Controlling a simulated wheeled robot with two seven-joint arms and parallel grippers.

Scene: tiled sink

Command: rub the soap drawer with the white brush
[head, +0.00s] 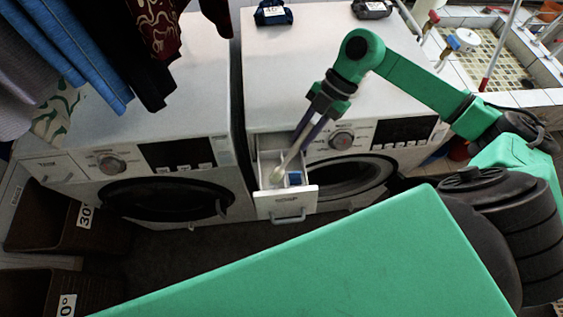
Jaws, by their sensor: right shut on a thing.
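The soap drawer (268,200) is pulled out of the right washing machine (300,60), at the left of its front panel. It has open compartments and a small blue piece (295,178) inside. My right gripper (313,128) is above the drawer, pointing down, and is shut on the white brush (291,154). The brush slants down and left, and its pale head is in or just over the drawer's compartments. I cannot tell whether it touches the drawer's surface. My left gripper is not in view.
A second washing machine (150,120) stands at the left. Clothes (60,40) hang over it. Dark baskets (50,222) with number tags are at the lower left. A tiled sink (490,60) is at the upper right. My own green arm parts cover the lower right.

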